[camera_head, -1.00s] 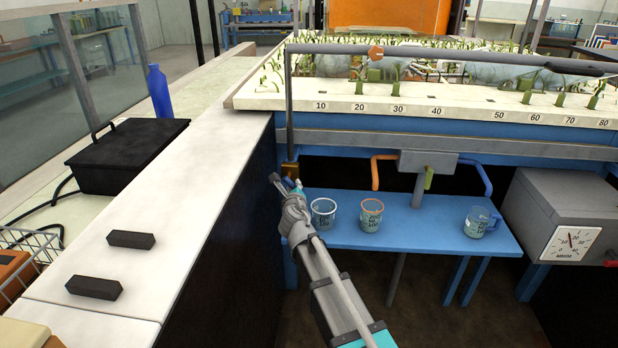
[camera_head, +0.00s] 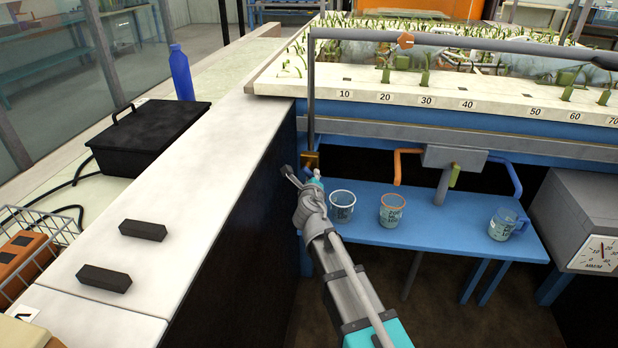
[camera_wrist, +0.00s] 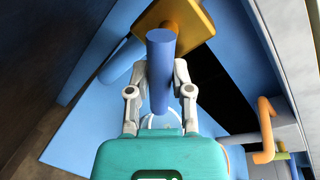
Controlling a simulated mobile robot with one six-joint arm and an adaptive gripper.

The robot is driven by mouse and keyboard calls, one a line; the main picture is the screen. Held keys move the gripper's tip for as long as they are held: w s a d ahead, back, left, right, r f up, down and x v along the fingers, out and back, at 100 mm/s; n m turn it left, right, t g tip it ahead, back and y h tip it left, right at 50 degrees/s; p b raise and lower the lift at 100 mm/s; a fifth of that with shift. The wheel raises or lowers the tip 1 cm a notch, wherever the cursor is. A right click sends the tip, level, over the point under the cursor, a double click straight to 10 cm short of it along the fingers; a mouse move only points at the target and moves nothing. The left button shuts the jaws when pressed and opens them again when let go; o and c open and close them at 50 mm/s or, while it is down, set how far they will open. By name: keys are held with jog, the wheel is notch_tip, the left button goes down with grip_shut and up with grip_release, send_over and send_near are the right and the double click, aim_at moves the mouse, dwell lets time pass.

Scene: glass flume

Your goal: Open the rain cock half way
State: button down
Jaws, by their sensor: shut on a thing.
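The rain cock has a brass body (camera_head: 311,160) at the foot of the grey upright pipe at the flume's left end. Its brass plate (camera_wrist: 192,22) shows at the top of the wrist view, with a blue bar handle (camera_wrist: 161,75) in front. My gripper (camera_head: 304,176) is at the cock in the head view. In the wrist view my gripper (camera_wrist: 162,80) has a finger on each side of the blue handle and is shut on it. The head view hides most of the handle, so I cannot tell how far the cock is turned.
Cups (camera_head: 342,206) stand on the blue shelf (camera_head: 455,210) right of my arm. Orange and blue taps flank a grey box (camera_head: 454,158) above. A grey dial box (camera_head: 575,215) is at right. The white-topped bench (camera_head: 205,180) lies close on the left.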

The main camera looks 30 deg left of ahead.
jog(key=c, duration=0.6)
grip_release()
jog(key=shift+s, duration=0.1)
jog(key=shift+o, duration=0.3)
jog(key=shift+d, duration=0.1)
